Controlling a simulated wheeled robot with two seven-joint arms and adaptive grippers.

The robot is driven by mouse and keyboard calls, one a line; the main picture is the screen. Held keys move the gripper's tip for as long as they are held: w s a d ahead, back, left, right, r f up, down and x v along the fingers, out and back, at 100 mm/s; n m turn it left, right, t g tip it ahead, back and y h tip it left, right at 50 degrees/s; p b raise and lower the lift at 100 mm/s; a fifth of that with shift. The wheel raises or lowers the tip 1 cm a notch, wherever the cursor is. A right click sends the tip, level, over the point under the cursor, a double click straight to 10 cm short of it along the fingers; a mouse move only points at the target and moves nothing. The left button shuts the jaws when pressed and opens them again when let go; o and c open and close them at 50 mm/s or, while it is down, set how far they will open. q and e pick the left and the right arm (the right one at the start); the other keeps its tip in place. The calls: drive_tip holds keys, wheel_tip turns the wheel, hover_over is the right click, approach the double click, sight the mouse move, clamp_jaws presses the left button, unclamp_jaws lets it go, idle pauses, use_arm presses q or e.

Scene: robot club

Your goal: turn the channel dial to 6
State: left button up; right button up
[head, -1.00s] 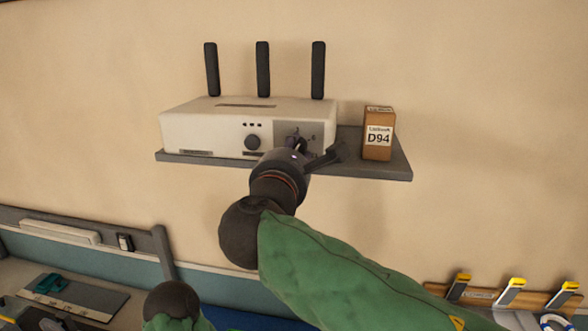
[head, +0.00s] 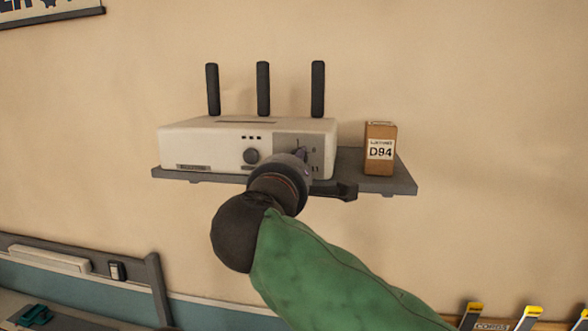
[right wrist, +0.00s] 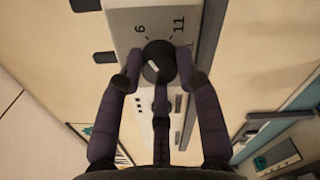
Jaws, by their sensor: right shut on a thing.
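The white router-like box (head: 205,143) stands on a grey wall shelf. Its channel dial (right wrist: 158,64) is a dark round knob with a white mark, on a grey panel (head: 296,140) at the box's right front. The figures 6 and 11 show beside the dial in the right wrist view; which figure the mark points at I cannot tell. My right gripper (right wrist: 158,53) is shut on the dial, its purple fingers on either side. In the head view my right gripper (head: 301,160) hides most of the dial. My left gripper is not in view.
Three black antennas (head: 263,88) rise behind the box. A brown D94 carton (head: 380,148) stands on the shelf (head: 402,181) to the right, with a gap between it and the box.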

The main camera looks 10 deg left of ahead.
idle(0.3)
drive_tip(key=o, duration=1.2)
drive_tip(key=shift+c, duration=0.2)
drive_tip(key=shift+s, duration=0.1)
drive_tip(key=s, duration=1.1)
drive_tip(key=shift+s, duration=0.4)
drive_tip(key=shift+f, duration=0.1)
